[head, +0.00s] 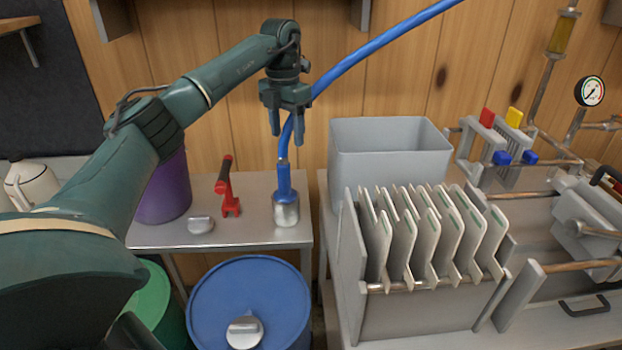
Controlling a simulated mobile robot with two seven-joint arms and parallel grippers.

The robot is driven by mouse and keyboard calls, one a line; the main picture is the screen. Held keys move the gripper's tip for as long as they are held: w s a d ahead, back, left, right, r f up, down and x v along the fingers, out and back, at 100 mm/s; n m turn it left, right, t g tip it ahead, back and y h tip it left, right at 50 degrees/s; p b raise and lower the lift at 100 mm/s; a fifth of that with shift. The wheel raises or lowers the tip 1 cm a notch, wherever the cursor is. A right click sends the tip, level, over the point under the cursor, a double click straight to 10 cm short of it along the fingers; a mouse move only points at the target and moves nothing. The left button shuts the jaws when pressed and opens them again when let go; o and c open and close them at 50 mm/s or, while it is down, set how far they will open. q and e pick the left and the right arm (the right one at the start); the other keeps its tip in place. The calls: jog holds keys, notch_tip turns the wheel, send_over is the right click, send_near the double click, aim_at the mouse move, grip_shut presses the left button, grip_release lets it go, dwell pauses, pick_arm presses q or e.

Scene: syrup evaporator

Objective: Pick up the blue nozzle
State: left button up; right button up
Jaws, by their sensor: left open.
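The blue nozzle (284,183) stands upright in a small silver holder (286,212) on the metal side table. A thick blue hose (365,52) runs from its top up and to the right, out of view. My left gripper (287,135) points down with its two fingers apart, above the nozzle. The hose passes behind or between the fingers; I cannot tell which. The gripper is empty and apart from the nozzle's body. My right gripper is not in view.
A grey bin (388,150) and a plate rack (350,275) stand right. A blue drum (250,285) is below in front.

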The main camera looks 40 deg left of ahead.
aim_at(284, 173)
pick_arm(q)
jog(key=shift+w+a+r, duration=0.1)
jog(key=shift+a+r, duration=0.05)
jog(key=shift+a, duration=0.35)
jog(key=shift+f, duration=0.35)
jog(key=f, duration=0.6)
jog(key=shift+s, duration=0.3)
jog(key=shift+a+f, duration=0.15)
jog(key=shift+f, duration=1.35)
jog(key=shift+a+f, duration=0.1)
jog(key=shift+f, duration=1.4)
jog(key=shift+w, duration=0.1)
grip_shut()
